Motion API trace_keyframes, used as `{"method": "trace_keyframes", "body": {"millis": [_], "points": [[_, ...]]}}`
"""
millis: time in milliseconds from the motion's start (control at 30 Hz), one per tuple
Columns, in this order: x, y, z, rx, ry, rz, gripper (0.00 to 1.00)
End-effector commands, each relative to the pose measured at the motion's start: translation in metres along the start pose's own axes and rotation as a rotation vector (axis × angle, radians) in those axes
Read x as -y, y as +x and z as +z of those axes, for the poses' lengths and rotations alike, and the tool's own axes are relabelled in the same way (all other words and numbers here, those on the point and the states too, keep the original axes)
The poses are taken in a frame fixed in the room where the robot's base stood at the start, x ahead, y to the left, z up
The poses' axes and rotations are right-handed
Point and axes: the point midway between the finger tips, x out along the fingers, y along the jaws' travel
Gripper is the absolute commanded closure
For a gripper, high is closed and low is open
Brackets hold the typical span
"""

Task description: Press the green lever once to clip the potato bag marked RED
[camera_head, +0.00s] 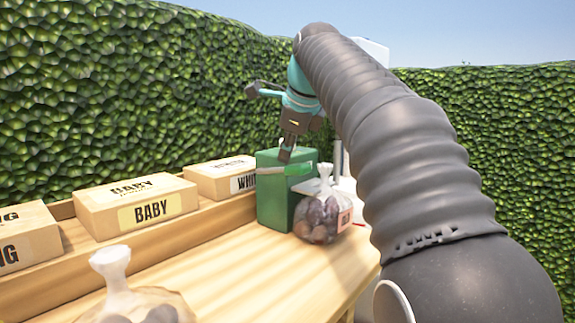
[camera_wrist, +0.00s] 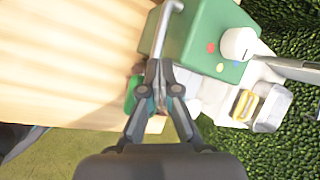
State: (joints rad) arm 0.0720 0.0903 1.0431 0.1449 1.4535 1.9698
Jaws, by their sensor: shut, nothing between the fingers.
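The green clipping machine (camera_head: 287,197) stands upright on the wooden table. Its bright green lever (camera_head: 299,169) sticks out near the top of the front. My gripper (camera_head: 285,154) is shut and empty, pointing down at the lever, with its tips close to it; I cannot tell whether they touch. A clear bag of dark potatoes (camera_head: 318,216) with a reddish label stands against the machine's right side; I cannot read the label. In the wrist view the machine's green top (camera_wrist: 207,35) is ahead, and a green piece, likely the lever (camera_wrist: 130,95), is partly hidden by my gripper (camera_wrist: 160,88).
Another clear bag (camera_head: 130,295) stands at the front left. Wooden boxes, one marked BABY (camera_head: 137,205) and one partly reading WHIT (camera_head: 222,178), sit along the raised shelf behind the table. A white device (camera_head: 345,180) is right of the machine. Hedges surround the place.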

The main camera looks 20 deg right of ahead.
Motion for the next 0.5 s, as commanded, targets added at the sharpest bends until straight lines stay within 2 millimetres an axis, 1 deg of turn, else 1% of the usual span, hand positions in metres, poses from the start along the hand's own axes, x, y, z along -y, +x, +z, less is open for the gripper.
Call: {"method": "trace_keyframes", "body": {"millis": [500], "points": [[-0.0031, 0.0049, -0.0032, -0.001, 0.0, 0.001, 1.0]]}}
